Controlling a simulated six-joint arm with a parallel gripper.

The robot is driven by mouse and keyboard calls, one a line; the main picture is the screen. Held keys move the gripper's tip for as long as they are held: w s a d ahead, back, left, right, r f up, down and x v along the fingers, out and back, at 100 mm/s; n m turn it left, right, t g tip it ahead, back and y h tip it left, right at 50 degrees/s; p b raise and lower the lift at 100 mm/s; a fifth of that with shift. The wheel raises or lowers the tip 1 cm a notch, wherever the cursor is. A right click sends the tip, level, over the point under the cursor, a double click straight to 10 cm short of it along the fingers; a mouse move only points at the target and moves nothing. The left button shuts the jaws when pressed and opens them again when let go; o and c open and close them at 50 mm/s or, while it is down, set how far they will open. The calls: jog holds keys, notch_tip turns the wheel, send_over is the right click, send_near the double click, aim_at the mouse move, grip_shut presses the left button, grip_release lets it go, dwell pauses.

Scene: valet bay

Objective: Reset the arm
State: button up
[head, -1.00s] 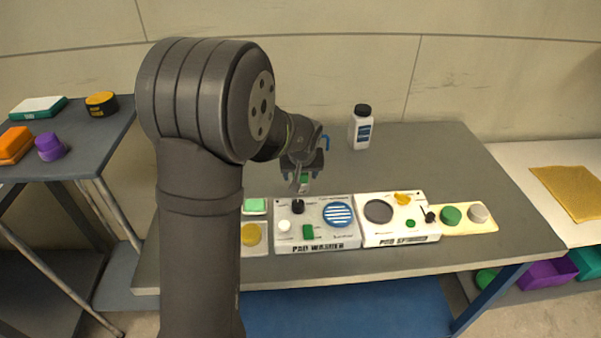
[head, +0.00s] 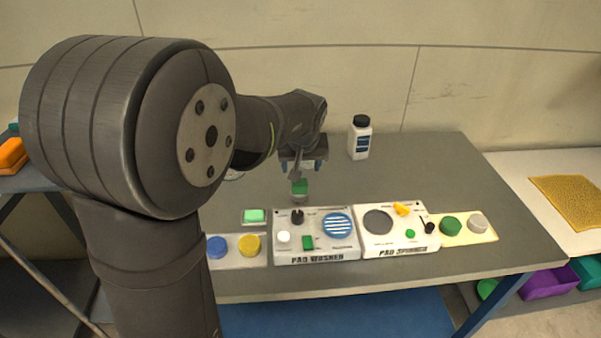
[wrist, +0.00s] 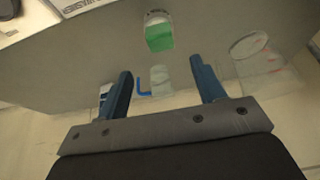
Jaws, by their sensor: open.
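My gripper (head: 302,167) hangs over the middle of the table, behind the pad washer (head: 315,250). In the wrist view its two blue fingers (wrist: 160,68) are spread apart with nothing clamped between them. A small green-and-white item (head: 300,187) is on the table just below the gripper in the head view. It also shows beyond the fingertips in the wrist view (wrist: 159,36), apart from them. My own arm covers the left part of the head view.
The pad spinner (head: 395,240) is right of the washer. Blue (head: 217,246) and yellow (head: 249,244) pads lie left of it; green (head: 450,225) and grey (head: 477,223) pads lie right. A white bottle (head: 359,142) stands behind. The table's right rear is clear.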

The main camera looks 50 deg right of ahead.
aim_at(300, 183)
jog(key=shift+s+a+r, duration=0.15)
jog(key=shift+a+r, duration=0.05)
jog(key=shift+r, duration=0.3)
jog(key=x, duration=1.2)
jog(key=shift+r, duration=1.45)
